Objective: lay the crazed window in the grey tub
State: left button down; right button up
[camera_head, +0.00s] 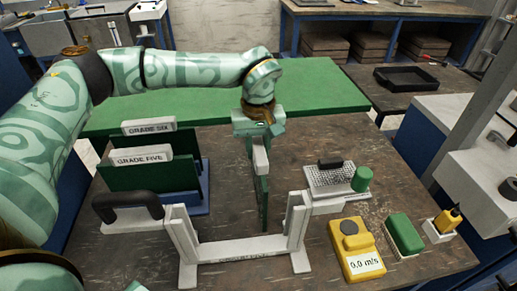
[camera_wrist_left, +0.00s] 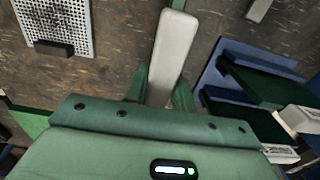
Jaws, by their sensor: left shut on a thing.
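My left gripper (camera_head: 259,138) points down over the middle of the table and is shut on a panel's white top bar (camera_head: 261,160). Below the bar hangs a thin dark green plate (camera_head: 264,203), seen nearly edge-on and upright behind the white frame stand. In the left wrist view the bar (camera_wrist_left: 173,50) runs between the fingers (camera_wrist_left: 160,97). The bar's label and any crazing are not visible. Two similar panels, labelled GRADE SIX (camera_head: 149,127) and GRADE FIVE (camera_head: 141,156), stand in a blue rack (camera_head: 196,203). I cannot clearly identify the grey tub. My right gripper is out of view.
The white frame stand (camera_head: 240,248) with a black handle is near the front. To the right are a perforated grey box (camera_head: 330,180), a green cylinder (camera_head: 361,179), a yellow meter (camera_head: 352,245) and a green block (camera_head: 404,233). A black tray (camera_head: 406,79) lies on the far-right table.

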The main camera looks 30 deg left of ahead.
pick_arm(q)
jog(key=c, duration=1.2)
grip_release()
jog(key=shift+o, duration=0.2)
